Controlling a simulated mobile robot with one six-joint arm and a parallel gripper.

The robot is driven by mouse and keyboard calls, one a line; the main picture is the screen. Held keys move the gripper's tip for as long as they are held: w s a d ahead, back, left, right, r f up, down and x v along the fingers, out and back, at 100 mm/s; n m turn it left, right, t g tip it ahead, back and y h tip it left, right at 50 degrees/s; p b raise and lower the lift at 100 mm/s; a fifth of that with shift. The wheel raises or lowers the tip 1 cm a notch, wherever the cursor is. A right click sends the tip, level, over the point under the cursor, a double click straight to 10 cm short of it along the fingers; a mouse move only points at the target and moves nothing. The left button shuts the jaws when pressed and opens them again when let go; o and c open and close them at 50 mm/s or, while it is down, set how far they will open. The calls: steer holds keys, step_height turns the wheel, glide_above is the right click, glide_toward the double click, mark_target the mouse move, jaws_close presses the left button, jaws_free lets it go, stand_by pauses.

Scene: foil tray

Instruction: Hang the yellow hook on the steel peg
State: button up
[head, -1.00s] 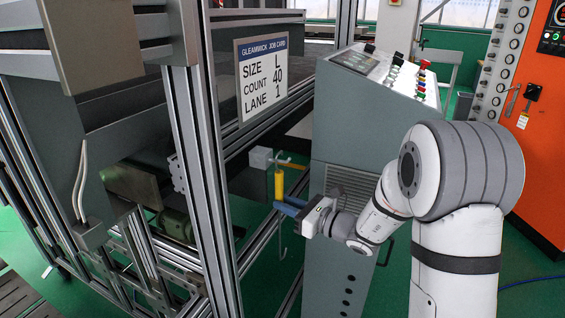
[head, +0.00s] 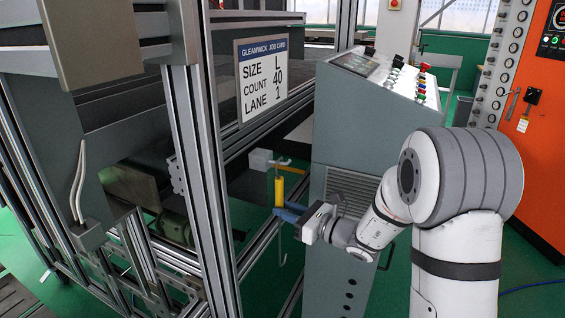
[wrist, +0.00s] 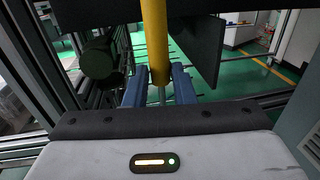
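The yellow hook (head: 279,191) hangs upright in my gripper (head: 290,213), with a yellow grip and a thin grey hooked rod below it. In the wrist view the blue fingers (wrist: 160,88) are on both sides of the lower end of the yellow hook (wrist: 156,45), shut on it. The steel peg (head: 282,162) sticks out to the right from a pale block on the machine frame, just above the yellow grip in the head view. The hook's top is too small to tell whether it touches the peg. The peg cannot be made out in the wrist view.
A thin orange bar (head: 291,170) lies close by the peg. The aluminium machine frame (head: 205,180) stands to the left, with a job card (head: 262,75) on it. A grey control console (head: 365,120) stands close behind and right of my gripper.

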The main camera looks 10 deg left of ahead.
steer(key=o, duration=0.4)
steer(key=v, duration=0.7)
steer(key=s+n+g+h+p, duration=0.2)
steer(key=s+n+g+h, duration=0.3)
steer(key=s+n+g, duration=0.7)
steer(key=s+d+r+n+t+h+p, duration=0.1)
steer(key=s+d+r+n+t+h, duration=0.2)
steer(key=s+d+n+h, duration=0.7)
steer(key=s+d+n+t, duration=0.1)
steer(key=d+t, duration=0.1)
steer(key=d, duration=0.2)
steer(key=shift+s+n+t+h, duration=0.2)
steer(key=shift+n+t+h, duration=0.2)
steer(key=shift+r, duration=0.1)
